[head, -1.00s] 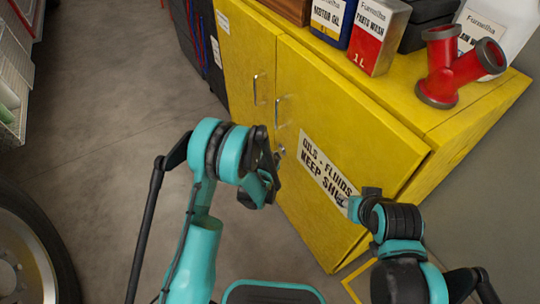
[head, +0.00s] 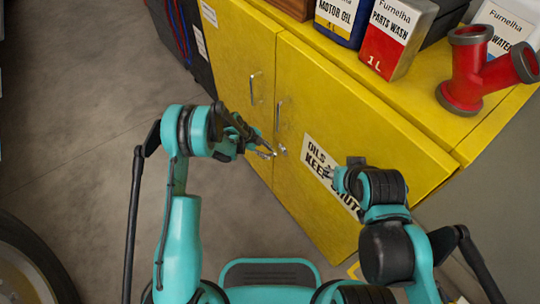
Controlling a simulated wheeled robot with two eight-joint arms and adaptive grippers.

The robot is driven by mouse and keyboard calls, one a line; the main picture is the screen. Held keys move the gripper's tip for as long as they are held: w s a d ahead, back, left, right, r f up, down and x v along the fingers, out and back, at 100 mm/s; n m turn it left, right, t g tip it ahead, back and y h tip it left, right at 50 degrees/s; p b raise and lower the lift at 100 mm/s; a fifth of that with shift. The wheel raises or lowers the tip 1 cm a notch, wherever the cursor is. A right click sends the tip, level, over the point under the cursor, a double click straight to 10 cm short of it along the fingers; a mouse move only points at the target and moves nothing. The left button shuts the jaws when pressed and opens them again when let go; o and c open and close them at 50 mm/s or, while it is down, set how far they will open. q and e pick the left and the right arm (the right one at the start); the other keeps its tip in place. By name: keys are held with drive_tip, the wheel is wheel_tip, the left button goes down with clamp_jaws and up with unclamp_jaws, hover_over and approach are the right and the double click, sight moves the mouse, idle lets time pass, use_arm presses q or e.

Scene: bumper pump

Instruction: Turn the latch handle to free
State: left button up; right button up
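The latch handle (head: 281,149) is a small metal piece on the right door of the yellow cabinet (head: 345,130), near that door's left edge and below its bar handle (head: 278,112). My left gripper (head: 268,153) points right, with its fingertips just left of the latch handle in the picture. I cannot tell whether they touch it, nor how far apart the fingers are. My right gripper (head: 342,172) is in front of the door's warning label (head: 322,168) and covers part of it. Its fingers are too small and hidden to judge.
Both cabinet doors look closed. On the cabinet top stand a motor oil can (head: 340,18), a parts wash can (head: 396,38), a red pipe fitting (head: 478,70) and a white container (head: 505,30). A wheel (head: 22,275) is at lower left.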

sight(269, 154)
use_arm(q)
drive_tip(key=shift+b+x, duration=0.5)
drive_tip(key=shift+x, duration=1.45)
clamp_jaws()
drive_tip(key=shift+w, duration=0.15)
